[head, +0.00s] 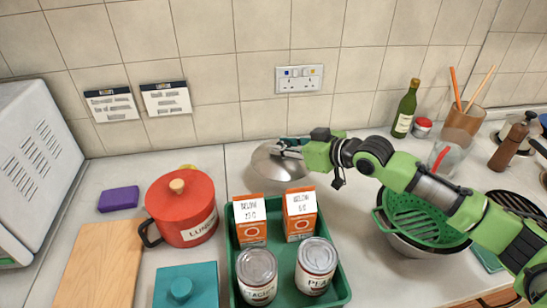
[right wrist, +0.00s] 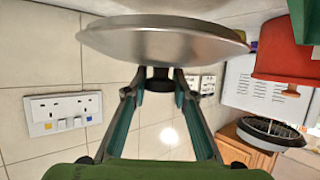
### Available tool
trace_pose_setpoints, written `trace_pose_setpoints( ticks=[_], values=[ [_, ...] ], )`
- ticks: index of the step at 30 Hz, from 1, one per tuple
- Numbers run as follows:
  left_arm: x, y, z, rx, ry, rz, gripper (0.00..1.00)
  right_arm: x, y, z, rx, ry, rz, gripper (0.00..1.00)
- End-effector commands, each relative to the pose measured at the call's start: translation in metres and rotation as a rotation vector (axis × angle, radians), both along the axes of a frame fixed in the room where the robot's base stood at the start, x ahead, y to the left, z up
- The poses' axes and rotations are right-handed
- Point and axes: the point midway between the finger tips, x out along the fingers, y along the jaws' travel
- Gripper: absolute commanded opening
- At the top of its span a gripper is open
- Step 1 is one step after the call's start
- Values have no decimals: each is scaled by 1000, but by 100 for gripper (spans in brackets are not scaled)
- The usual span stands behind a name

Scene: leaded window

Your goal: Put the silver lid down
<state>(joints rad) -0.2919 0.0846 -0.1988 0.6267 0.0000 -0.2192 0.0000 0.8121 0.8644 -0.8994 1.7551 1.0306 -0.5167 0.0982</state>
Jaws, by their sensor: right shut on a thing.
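The silver lid (head: 277,169) is over the counter behind the green tray, close to the tiled wall. It looks roughly level in the head view. In the right wrist view the silver lid (right wrist: 165,42) fills the top, with its dark knob between my fingertips. My right gripper (head: 292,144) reaches in from the right and is shut on that knob; its teal fingers also show in the right wrist view (right wrist: 160,78). I cannot tell whether the lid's rim touches the counter. My left gripper is not in view.
The green tray (head: 343,290) holds two cans and two orange boxes in front of the lid. A red pot (head: 182,212) stands left, a green colander (head: 412,218) in a bowl right. A purple sponge (head: 118,199) lies far left. Counter beside the lid is clear.

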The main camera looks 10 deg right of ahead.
Motion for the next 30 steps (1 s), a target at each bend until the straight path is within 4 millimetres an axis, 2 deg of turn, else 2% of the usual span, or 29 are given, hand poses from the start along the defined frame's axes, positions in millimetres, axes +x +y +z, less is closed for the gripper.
trace_pose_setpoints(
  ticks=[3, 11, 18, 29, 30],
  values=[
    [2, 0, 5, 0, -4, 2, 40, 10, 12, -16, 2, -1, 1, 0],
    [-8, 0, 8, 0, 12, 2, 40, 21, 24, -36, 3, 0, 1, 0],
    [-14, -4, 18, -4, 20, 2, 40, 22, 23, -65, 1, -2, 0, 0],
    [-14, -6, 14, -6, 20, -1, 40, 22, 23, -71, 2, -3, 0, 0],
    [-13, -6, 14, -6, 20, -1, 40, 22, 23, -71, 1, -2, 0, 30]
  ],
)
